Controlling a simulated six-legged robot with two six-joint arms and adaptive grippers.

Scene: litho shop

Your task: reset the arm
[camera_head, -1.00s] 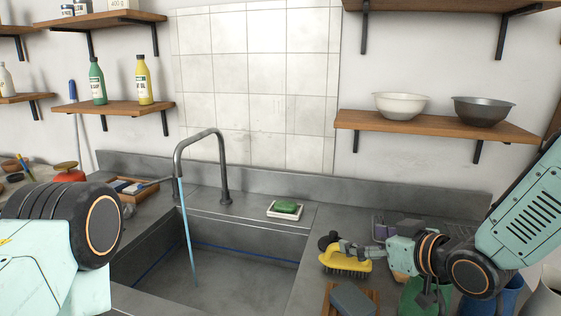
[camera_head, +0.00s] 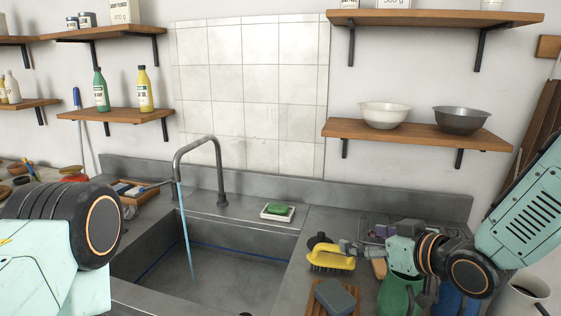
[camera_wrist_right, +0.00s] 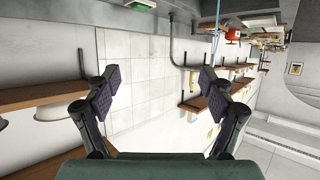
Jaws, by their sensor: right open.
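My right arm comes in from the right in the head view. Its gripper (camera_head: 350,248) points left, above the counter, and overlaps the yellow scrub brush (camera_head: 328,258) in the picture; I cannot tell how far apart they are. In the right wrist view the two dark fingers (camera_wrist_right: 163,100) stand wide apart with nothing between them, facing the tiled wall (camera_wrist_right: 150,75). On the left of the head view only a thick mint and black part of my left arm shows; its gripper is out of view.
A sink (camera_head: 215,275) with a running faucet (camera_head: 217,165) is in the middle. A green sponge (camera_head: 278,209) lies behind it. A green jug (camera_head: 400,290) and a grey block (camera_head: 335,297) stand below my right arm. A shelf with bowls (camera_head: 415,134) hangs at right.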

